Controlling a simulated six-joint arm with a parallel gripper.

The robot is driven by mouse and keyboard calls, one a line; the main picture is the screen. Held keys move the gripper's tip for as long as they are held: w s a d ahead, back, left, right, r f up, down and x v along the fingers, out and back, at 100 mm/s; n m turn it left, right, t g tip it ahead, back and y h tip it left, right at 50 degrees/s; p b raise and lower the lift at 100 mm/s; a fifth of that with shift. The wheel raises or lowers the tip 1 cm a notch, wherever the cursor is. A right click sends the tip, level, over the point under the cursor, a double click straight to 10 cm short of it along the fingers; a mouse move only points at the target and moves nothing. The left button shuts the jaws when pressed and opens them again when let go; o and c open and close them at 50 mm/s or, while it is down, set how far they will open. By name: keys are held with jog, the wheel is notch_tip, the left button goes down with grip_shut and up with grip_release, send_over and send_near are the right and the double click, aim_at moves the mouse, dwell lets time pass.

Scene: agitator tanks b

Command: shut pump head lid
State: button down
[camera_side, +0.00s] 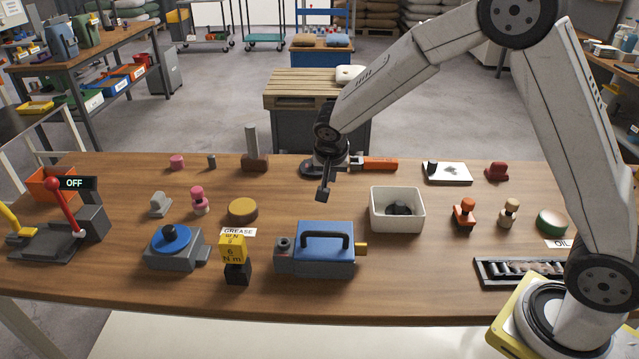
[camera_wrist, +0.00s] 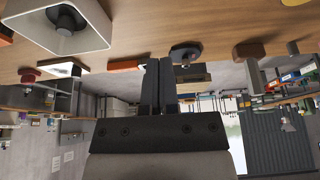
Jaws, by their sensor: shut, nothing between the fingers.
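The pump head (camera_side: 318,250) sits at the front middle of the table in the side view. It has a grey body, a brass fitting on its right side and a blue top with a black arched handle (camera_side: 325,240). The blue top looks level on the body; I cannot tell whether there is a gap under it. My gripper (camera_side: 323,192) is shut and empty, above the table behind the pump head and apart from it. The shut fingers also show in the wrist view (camera_wrist: 158,85), where the pump head is not seen.
A white bin (camera_side: 397,222) with a dark part inside stands to the right of the gripper. A yellow and black block (camera_side: 235,262) and a grey unit with a blue disc (camera_side: 172,258) stand left of the pump head. An orange-handled tool (camera_side: 374,164) lies behind.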

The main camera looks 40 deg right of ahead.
jog(key=shift+r, duration=0.1)
jog(key=s+a+r, duration=0.2)
jog(key=s+a, duration=0.4)
jog(key=shift+s+a+r, duration=0.2)
jog(key=shift+s+a, duration=0.05)
dwell(0.7)
dwell(0.3)
jog(key=s+d+f+n+y, duration=0.1)
jog(key=s+d+n, duration=0.1)
jog(key=s+n, duration=0.2)
jog(key=s+d+f+n+y, duration=0.1)
jog(key=s+n, duration=0.4)
jog(key=s, duration=0.6)
jog(key=shift+d+g+y, duration=0.3)
jog(key=shift+d+y, duration=0.4)
jog(key=shift+d, duration=0.45)
